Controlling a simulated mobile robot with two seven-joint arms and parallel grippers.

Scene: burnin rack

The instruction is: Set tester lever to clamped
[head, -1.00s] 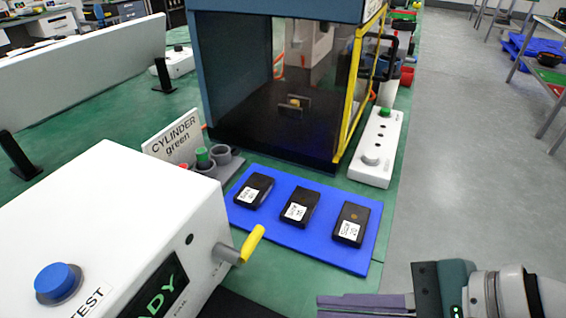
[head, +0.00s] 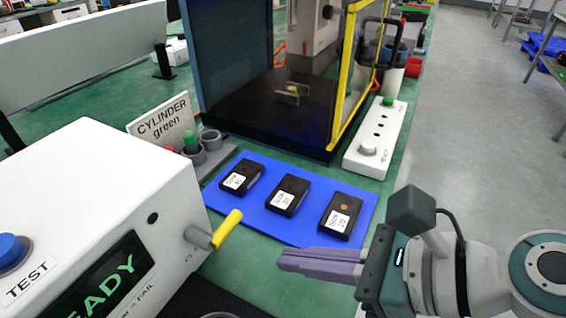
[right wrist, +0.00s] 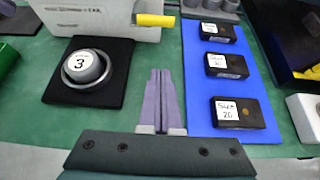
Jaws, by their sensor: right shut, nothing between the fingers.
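The white tester (head: 110,210) stands at the left in the head view, with a blue button, a TEST label and a lit display reading "READY", its first letter cut off. Its lever has a yellow handle (head: 227,229) on a grey pivot on the right side, pointing up and to the right. The handle also shows at the top of the right wrist view (right wrist: 155,20). My right gripper (head: 282,262) is shut and empty, to the right of the handle and apart from it, with its purple fingers pointing toward the tester. My left gripper is out of view.
A blue mat (head: 267,222) with three black labelled modules lies beyond my fingers. A black pad (right wrist: 60,92) holds a round grey part marked 3, left of my fingers in the wrist view. A yellow-framed enclosure (head: 345,80) and a white control box (head: 372,150) stand behind.

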